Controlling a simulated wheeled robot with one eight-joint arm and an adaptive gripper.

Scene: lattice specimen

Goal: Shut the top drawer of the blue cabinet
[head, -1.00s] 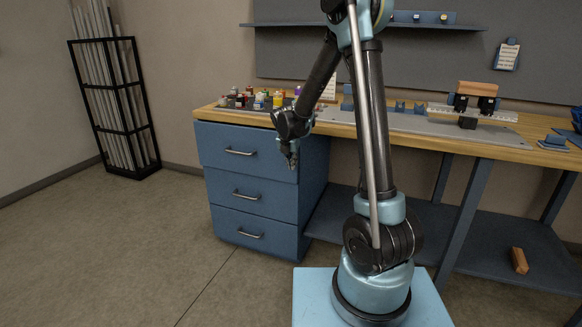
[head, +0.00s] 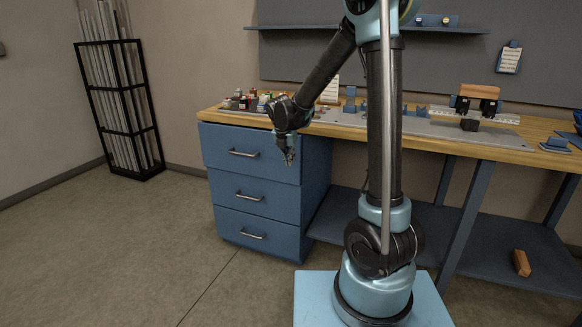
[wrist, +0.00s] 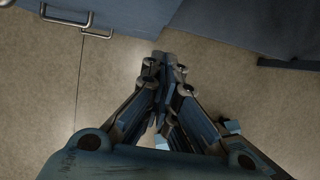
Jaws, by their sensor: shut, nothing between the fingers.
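The blue cabinet (head: 315,190) stands under the left end of the workbench, with three drawers. Its top drawer (head: 225,139) has a silver bar handle (head: 243,153). Its front looks about in line with the drawers below; I cannot tell whether a small gap remains. My gripper (head: 289,158) points down in front of the right part of the top drawer's front, right of the handle. Contact cannot be told. In the wrist view my gripper (wrist: 163,68) is shut and empty above the floor, with drawer handles (wrist: 68,16) at upper left.
The wooden benchtop (head: 345,131) carries small coloured containers (head: 248,101) on the left and a fixture (head: 475,105) on the right. A black rack of rods (head: 122,110) stands far left. A brown block (head: 521,263) lies on the lower shelf. Floor left of the cabinet is clear.

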